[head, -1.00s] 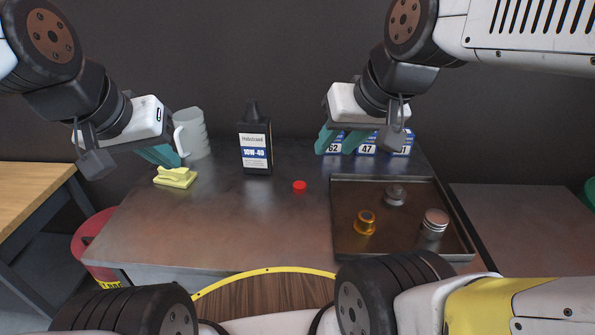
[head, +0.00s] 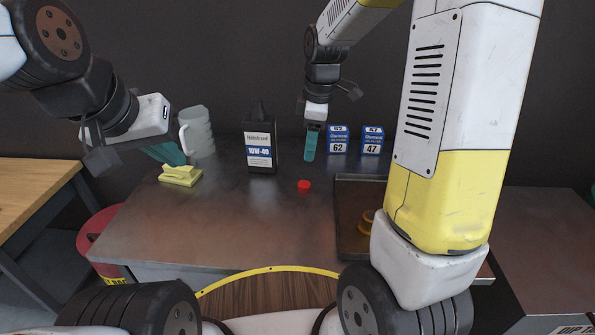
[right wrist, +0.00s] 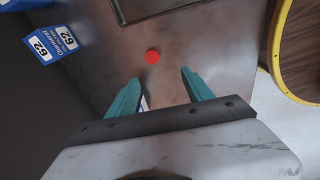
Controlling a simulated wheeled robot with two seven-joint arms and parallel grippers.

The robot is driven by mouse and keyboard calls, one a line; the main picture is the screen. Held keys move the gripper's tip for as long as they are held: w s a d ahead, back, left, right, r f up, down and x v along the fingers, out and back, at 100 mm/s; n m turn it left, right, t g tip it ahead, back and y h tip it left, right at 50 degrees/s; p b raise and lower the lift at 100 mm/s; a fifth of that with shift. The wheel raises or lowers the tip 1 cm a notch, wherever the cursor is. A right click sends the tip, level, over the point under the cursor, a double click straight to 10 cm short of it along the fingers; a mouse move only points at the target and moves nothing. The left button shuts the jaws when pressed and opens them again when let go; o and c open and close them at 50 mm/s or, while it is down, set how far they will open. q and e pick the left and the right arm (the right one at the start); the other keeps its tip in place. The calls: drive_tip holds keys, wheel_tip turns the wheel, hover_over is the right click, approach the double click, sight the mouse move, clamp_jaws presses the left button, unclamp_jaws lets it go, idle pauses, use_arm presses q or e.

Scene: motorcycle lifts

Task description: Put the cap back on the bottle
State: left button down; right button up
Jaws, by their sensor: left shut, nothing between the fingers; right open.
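The red cap (head: 304,185) lies on the metal table, in front and to the right of the black oil bottle (head: 260,140), which stands upright with a 10W-40 label. In the right wrist view the cap (right wrist: 152,57) lies beyond the fingertips, apart from them. My right gripper (head: 310,158) points down above the table, behind the cap; in the right wrist view its teal fingers (right wrist: 160,78) are spread with nothing between them. My left gripper (head: 178,160) is shut and empty near the yellow cloth and the jug.
A yellow cloth (head: 180,175) and a translucent jug (head: 198,132) stand at the left. Blue boxes (head: 338,141) stand at the back right. A dark tray (head: 350,250) is partly hidden by my right arm. The table's front middle is clear.

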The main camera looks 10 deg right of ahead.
sight(304, 184)
drive_tip(key=w+f+n, duration=0.1)
drive_tip(key=f, duration=0.2)
drive_tip(key=w+f+n+g, duration=0.1)
drive_tip(key=w+f+n, duration=0.1)
drive_tip(key=w+a+f+n, duration=0.1)
drive_tip(key=f+n, duration=0.1)
drive_tip(key=f, duration=0.1)
drive_tip(key=shift+w+f+h, duration=0.2)
drive_tip(key=shift+f+h, duration=0.1)
drive_tip(key=shift+h, duration=0.1)
drive_tip(key=shift+f, duration=1.25)
drive_tip(key=shift+f, duration=0.15)
wheel_tip(304, 184, down, 5)
drive_tip(key=shift+d, duration=0.1)
clamp_jaws()
